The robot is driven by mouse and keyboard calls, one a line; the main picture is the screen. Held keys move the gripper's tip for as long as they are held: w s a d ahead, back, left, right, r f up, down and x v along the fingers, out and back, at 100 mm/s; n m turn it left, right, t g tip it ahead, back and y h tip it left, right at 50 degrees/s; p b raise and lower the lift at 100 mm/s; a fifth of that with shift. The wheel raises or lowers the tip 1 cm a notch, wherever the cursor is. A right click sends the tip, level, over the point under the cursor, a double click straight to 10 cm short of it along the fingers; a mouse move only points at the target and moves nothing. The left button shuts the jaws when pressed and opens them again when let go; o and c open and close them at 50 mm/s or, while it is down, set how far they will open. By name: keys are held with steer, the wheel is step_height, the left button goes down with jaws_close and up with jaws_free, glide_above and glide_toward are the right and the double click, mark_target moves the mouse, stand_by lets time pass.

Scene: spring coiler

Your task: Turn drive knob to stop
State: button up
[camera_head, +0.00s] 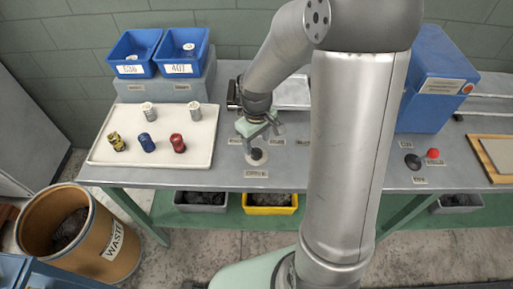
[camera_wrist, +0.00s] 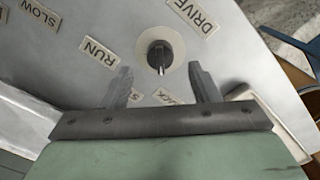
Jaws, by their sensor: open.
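The drive knob (camera_wrist: 160,52) is a dark round knob on a pale disc, with a narrow light ridge pointing toward my gripper in the wrist view. A DRIVE label (camera_wrist: 193,14) is beside it, with a RUN label (camera_wrist: 99,51) and a SLOW label (camera_wrist: 40,12) to the left. Two more labels are partly hidden behind my fingers, one starting with S. My gripper (camera_wrist: 164,85) is open and empty, its fingers apart on either side of the knob's line.
A white tray (camera_head: 101,155) with several coloured spools lies left on the bench. Blue bins (camera_head: 134,50) stand behind it. A blue machine box (camera_head: 431,92), a black knob (camera_head: 412,161) and a red knob (camera_head: 433,153) are to the right. A waste drum (camera_head: 117,250) stands front left.

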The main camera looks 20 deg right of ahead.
mark_target(256, 149)
steer(key=shift+f, duration=2.1)
steer(key=c, duration=1)
steer(key=shift+m, duration=0.3)
steer(key=m+b, duration=0.2)
steer(key=m, duration=0.1)
steer(key=shift+f+b, duration=0.1)
steer(key=shift+b, duration=0.2)
steer(key=m+b, duration=0.1)
steer(key=m, duration=0.4)
steer(key=shift+b, duration=0.4)
